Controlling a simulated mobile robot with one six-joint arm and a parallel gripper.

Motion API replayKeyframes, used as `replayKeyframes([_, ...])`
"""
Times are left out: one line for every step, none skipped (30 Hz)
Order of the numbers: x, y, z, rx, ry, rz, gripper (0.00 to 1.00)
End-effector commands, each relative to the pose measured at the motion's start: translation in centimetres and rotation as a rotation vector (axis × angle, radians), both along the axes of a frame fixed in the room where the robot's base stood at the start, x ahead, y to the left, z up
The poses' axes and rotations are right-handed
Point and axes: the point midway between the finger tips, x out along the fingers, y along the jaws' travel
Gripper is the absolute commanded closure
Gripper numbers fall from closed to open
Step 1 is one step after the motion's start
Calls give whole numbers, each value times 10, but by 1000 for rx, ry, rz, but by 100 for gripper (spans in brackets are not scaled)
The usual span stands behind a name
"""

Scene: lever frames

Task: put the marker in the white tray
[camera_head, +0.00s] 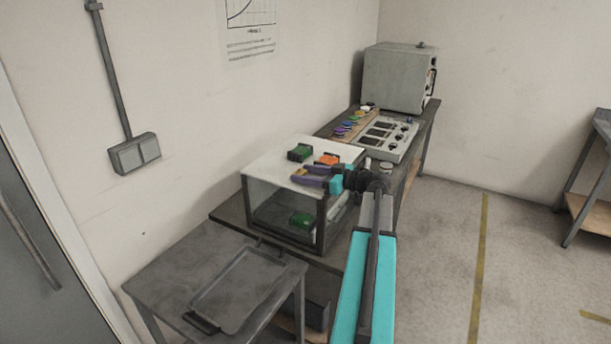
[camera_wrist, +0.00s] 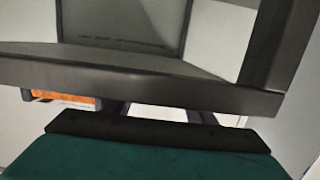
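I cannot make out a marker for certain. A long purple thing with a tan end (camera_head: 308,179) lies on the white top of a dark-framed, clear-sided box, close to the left of my gripper. My gripper (camera_head: 340,181) is at the right edge of that top, partly hidden by my teal arm. In the wrist view two dark finger-like parts stand apart under a dark rail, with a pale surface between them; their tips are hidden. No clearly white tray shows. A grey tray (camera_head: 212,299) with dark handles lies on the near table, empty.
The box's white top (camera_head: 270,163) also bears a green block (camera_head: 299,153) and an orange block (camera_head: 327,159). Another green block (camera_head: 302,220) is inside. A dark rail (camera_wrist: 150,85) crosses close to the wrist camera. A control panel (camera_head: 385,137) and grey cabinet (camera_head: 395,78) stand behind.

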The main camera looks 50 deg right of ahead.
Motion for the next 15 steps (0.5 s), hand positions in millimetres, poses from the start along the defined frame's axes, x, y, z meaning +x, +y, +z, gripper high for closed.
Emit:
replayKeyframes([0, 0, 0, 0, 0, 0, 49])
replayKeyframes([0, 0, 0, 0, 0, 0, 49])
replayKeyframes([0, 0, 0, 0, 0, 0, 49])
replayKeyframes([0, 0, 0, 0, 0, 0, 49])
replayKeyframes([0, 0, 0, 0, 0, 0, 49])
replayKeyframes([0, 0, 0, 0, 0, 0, 49])
replayKeyframes([0, 0, 1, 0, 0, 0, 49])
replayKeyframes([0, 0, 1, 0, 0, 0, 49])
replayKeyframes([0, 0, 2, 0, 0, 0, 49])
replayKeyframes([0, 0, 2, 0, 0, 0, 49])
replayKeyframes([0, 0, 3, 0, 0, 0, 49])
replayKeyframes([0, 0, 4, 0, 0, 0, 49])
replayKeyframes([0, 0, 5, 0, 0, 0, 49])
replayKeyframes([-4, -1, 3, 0, 0, -1, 49])
replayKeyframes([-9, -2, 3, -1, 0, -1, 49])
